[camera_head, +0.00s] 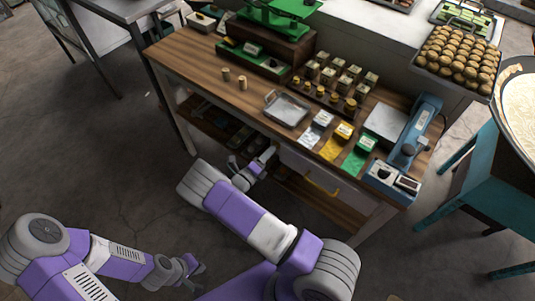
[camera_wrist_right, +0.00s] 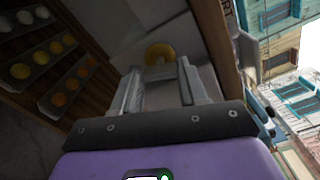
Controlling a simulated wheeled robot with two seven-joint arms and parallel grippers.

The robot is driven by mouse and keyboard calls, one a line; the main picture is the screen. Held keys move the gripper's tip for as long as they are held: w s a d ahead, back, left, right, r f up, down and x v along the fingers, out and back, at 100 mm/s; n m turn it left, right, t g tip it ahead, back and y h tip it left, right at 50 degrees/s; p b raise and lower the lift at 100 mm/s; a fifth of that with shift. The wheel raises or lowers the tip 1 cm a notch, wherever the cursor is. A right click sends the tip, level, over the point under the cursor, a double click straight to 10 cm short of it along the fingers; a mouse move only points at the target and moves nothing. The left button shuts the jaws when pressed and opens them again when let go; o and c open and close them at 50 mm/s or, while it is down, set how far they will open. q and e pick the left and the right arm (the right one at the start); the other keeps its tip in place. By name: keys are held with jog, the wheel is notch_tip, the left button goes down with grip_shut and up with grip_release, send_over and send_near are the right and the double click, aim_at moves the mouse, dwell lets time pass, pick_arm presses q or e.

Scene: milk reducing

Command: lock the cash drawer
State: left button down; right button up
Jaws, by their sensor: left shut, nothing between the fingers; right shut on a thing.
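The cash drawer (camera_head: 300,166) is a pale front under the table's near edge, with a yellow handle (camera_head: 322,187). It looks closed, or nearly so. My right gripper (camera_head: 270,153) is at the drawer's left end. In the right wrist view, its fingers (camera_wrist_right: 160,72) are shut on a small round yellow piece (camera_wrist_right: 160,51) in front of a pale surface. I cannot tell whether this piece is a key or part of a lock. My left gripper (camera_head: 198,266) is shut and empty, low over the floor, well away from the drawer.
The wooden table (camera_head: 190,58) carries a metal tray (camera_head: 286,108), coloured packets (camera_head: 337,146), several small jars and a blue device (camera_head: 415,135). Below is a shelf with trays of round items (camera_wrist_right: 45,65). A teal stand (camera_head: 460,175) is at the right.

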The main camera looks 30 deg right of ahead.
jog(key=shift+n, duration=1.9)
jog(key=o, duration=1.1)
jog(key=shift+c, duration=0.2)
jog(key=v, duration=0.7)
jog(key=shift+s+a+p, duration=0.15)
jog(key=shift+a+p, duration=0.1)
jog(key=shift+p, duration=0.05)
